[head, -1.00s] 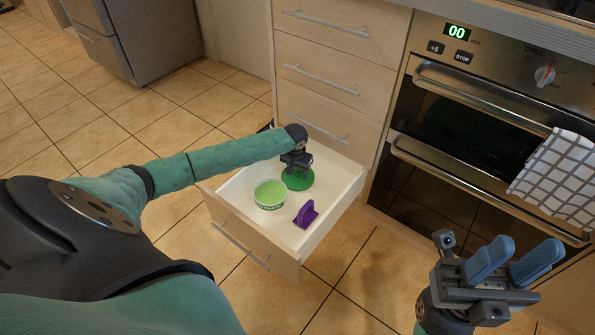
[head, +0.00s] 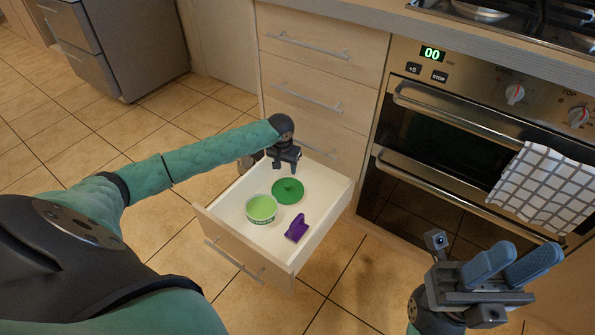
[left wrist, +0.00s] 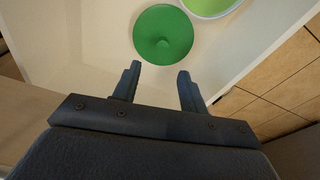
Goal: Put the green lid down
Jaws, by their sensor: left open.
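The green lid (head: 288,191) lies flat on the floor of the open drawer (head: 239,205), knob up. It also shows in the left wrist view (left wrist: 163,35), ahead of the fingertips. My left gripper (head: 285,165) is open and empty above the drawer, behind the lid and apart from it. Its two fingers also show apart in the left wrist view (left wrist: 157,72). My right gripper (head: 512,262) is at the lower right, away from the drawer, with its two blue-grey fingers apart and nothing between them.
A light green bowl (head: 261,209) stands in the drawer beside the lid, partly in the left wrist view. A purple object (head: 297,228) lies near the drawer's front right. The oven (head: 450,140) with a checked towel (head: 543,188) stands to the right.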

